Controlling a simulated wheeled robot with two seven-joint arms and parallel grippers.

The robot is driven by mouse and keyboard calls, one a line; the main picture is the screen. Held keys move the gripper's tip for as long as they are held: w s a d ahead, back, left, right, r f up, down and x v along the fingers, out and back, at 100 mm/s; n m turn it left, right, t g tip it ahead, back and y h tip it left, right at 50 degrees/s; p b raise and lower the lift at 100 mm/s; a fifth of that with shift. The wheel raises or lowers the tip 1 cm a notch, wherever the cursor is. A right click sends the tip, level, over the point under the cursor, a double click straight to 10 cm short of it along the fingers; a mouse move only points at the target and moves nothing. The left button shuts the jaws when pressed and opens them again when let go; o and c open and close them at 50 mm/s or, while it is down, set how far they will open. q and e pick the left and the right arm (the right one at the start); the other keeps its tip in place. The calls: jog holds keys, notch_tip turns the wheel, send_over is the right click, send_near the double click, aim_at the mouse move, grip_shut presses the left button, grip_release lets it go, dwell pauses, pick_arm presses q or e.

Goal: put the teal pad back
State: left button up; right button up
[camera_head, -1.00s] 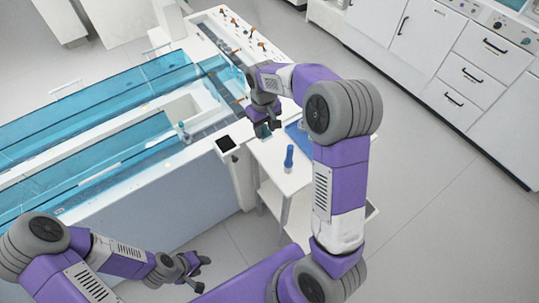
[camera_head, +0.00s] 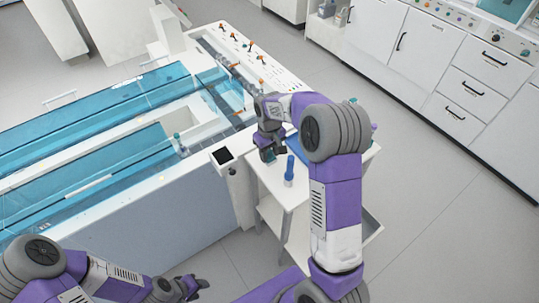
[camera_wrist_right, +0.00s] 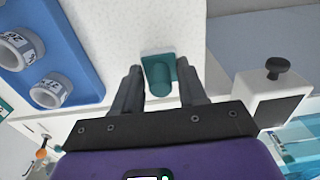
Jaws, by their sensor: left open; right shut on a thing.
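The teal pad (camera_wrist_right: 160,72) sits between the two fingers of my right gripper (camera_wrist_right: 155,88) in the right wrist view. It has a flat plate and a rounded grip, and the fingers are shut on it. In the head view my right gripper (camera_head: 268,154) is over the near left part of the white cart top (camera_head: 262,178), and the pad is mostly hidden there. I cannot tell whether the pad touches the surface. My left gripper (camera_head: 192,287) is open and empty, low in the head view, away from the cart.
A blue bottle (camera_head: 289,170) stands on the cart close to my right gripper. A blue tray (camera_wrist_right: 75,60) with white rings lies beside it. The long machine with teal covers (camera_head: 90,185) borders the cart at left, with a small dark screen (camera_head: 222,156) at its corner.

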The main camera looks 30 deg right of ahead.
aim_at(269, 151)
jog(key=shift+f, duration=0.1)
jog(key=shift+f, duration=0.1)
jog(key=o, duration=0.6)
jog(key=shift+f, duration=0.1)
jog(key=shift+c, duration=0.2)
jog(key=o, duration=0.5)
jog(key=shift+c, duration=0.2)
notch_tip(269, 151, up, 12)
jog(key=p, duration=0.4)
jog(key=shift+r, duration=0.2)
jog(key=shift+r, duration=0.1)
